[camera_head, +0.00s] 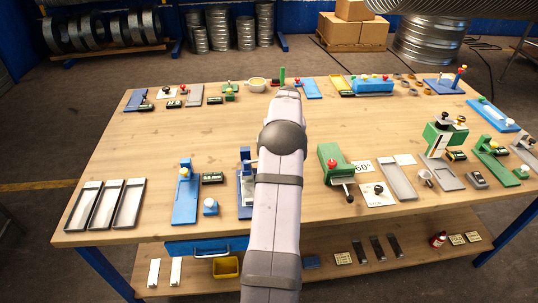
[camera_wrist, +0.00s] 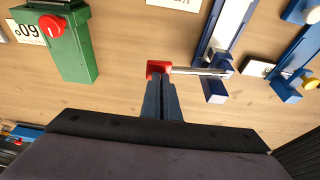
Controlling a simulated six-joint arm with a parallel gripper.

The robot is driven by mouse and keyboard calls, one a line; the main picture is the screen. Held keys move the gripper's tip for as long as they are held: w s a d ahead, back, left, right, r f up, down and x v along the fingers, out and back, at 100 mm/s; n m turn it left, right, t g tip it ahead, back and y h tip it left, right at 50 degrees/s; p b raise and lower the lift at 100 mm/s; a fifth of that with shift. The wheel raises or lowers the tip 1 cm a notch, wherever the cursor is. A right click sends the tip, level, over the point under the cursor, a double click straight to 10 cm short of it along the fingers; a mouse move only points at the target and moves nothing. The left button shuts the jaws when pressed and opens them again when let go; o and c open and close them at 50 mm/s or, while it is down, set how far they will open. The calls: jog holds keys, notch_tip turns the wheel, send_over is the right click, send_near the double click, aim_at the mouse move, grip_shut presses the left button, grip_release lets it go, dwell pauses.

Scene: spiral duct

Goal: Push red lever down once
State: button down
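The red lever is a silver rod (camera_wrist: 200,71) with a red end knob (camera_wrist: 159,68). In the wrist view the rod runs sideways from a blue fixture (camera_wrist: 215,85) to the knob. In the head view the fixture (camera_head: 246,190) shows left of my arm, which hides the knob. My gripper (camera_wrist: 162,82) has its dark fingers together, shut with nothing visible between them. The fingertips are right at the red knob, overlapping its edge in the wrist view; I cannot tell whether they touch it.
A green fixture with a red knob (camera_head: 331,160) stands right of my arm. A blue fixture (camera_head: 185,195) and a small blue button box (camera_head: 210,206) stand to the left. Grey trays (camera_head: 104,205) lie at the left front. The middle of the wooden table (camera_head: 190,135) is clear.

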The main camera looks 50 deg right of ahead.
jog(key=shift+s+f+b, duration=0.15)
jog(key=shift+f+b, duration=0.75)
jog(key=shift+f, duration=1.4)
jog(key=shift+a+f+b, duration=0.1)
jog(key=shift+f+b, duration=0.3)
jog(key=shift+r, duration=0.15)
notch_tip(320, 180, up, 12)
jog(key=p, duration=0.8)
jog(key=shift+p, duration=0.3)
